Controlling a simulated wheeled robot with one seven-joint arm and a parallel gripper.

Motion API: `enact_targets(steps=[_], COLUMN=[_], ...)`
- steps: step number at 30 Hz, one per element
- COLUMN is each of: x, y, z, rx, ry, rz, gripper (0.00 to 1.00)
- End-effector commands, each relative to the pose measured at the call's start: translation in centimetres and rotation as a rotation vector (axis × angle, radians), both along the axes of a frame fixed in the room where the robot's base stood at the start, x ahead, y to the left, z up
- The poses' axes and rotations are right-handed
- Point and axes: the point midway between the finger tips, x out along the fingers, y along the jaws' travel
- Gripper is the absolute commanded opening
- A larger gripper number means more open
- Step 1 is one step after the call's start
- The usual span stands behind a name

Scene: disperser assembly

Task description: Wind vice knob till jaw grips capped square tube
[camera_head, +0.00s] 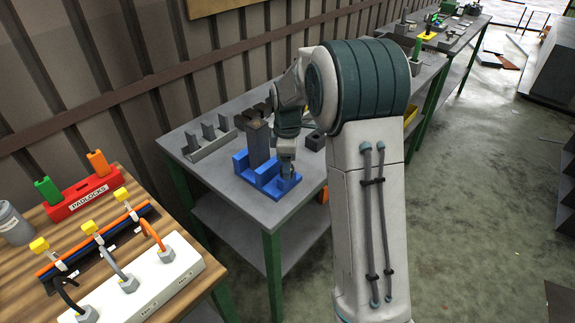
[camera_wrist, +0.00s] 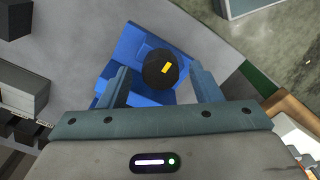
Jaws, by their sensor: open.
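The blue vice (camera_head: 243,163) sits near the front edge of the grey table. I cannot tell whether the jaw touches the tube. In the wrist view the round black knob (camera_wrist: 158,72) with a yellow mark lies above the blue vice body (camera_wrist: 133,45). My gripper (camera_wrist: 160,70) is open, with one finger on each side of the knob and gaps visible. In the head view my gripper (camera_head: 287,170) points down at the vice's right end, hiding the knob.
A grey rack with upright plates (camera_head: 208,132) stands behind the vice, and a dark block (camera_head: 315,140) stands to its right. A wooden bench (camera_head: 105,210) with a red padlock rack (camera_head: 84,194) is at the left. The grey table's front strip (camera_head: 285,210) is clear.

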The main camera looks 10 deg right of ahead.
Motion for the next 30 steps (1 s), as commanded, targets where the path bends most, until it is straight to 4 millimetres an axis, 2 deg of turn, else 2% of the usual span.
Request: enact_targets(steps=[5,14,18,19,30], x=[-0.02,-0.01,-0.01,-0.01,-0.01], y=[0.0,-0.01,-0.01,-0.01,-0.01], z=[-1.32,-1.5,-1.49,-1.49,-1.5], rx=[0.0,0.0,0.0,0.0,0.0], ry=[0.0,0.0,0.0,0.0,-0.001], rz=[0.0,0.0,0.0,0.0,-0.042], gripper=[0.58,0.58,0.19,0.13,0.14])
